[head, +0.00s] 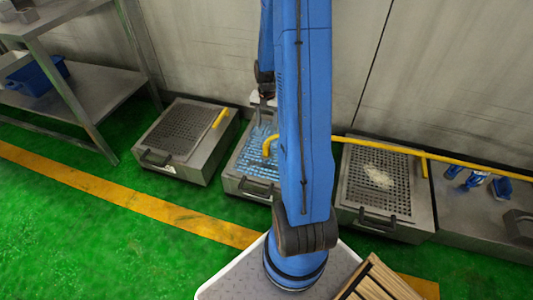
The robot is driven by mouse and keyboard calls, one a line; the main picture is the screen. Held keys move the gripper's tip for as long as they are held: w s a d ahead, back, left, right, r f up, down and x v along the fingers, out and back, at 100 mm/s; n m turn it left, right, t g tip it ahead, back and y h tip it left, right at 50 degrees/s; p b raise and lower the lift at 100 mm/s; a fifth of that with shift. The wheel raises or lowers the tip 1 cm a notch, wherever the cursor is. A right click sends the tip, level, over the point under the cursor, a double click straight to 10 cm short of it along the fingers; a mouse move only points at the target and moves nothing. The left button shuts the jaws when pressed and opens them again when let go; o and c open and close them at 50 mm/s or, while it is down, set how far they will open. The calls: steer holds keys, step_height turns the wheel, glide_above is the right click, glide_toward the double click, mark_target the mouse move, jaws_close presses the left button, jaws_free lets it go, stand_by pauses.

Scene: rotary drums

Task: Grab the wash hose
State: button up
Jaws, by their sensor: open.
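A yellow pipe-like length, which looks like the wash hose (440,158), runs along the wall behind the right-hand units. Its left part passes behind my blue arm. A curved yellow end (267,146) shows left of the arm, over the middle perforated unit (232,185). Whether the two parts join is hidden by the arm. My gripper (261,112) is small and partly hidden beside the arm, above the back of the middle unit. It is open and appears apart from the curved yellow end.
Perforated metal units with front handles stand left (187,140) and right (384,191) of the middle one. Blue items (474,180) lie on a bench at right. A metal shelf (95,95) stands at left. Green floor is clear in front of the left units.

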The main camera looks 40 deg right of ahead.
mark_target(267, 149)
step_height(267, 149, down, 11)
steer(key=shift+f, duration=0.2)
steer(key=shift+w+f, duration=0.2)
steer(key=shift+f, duration=2.9)
jaws_close()
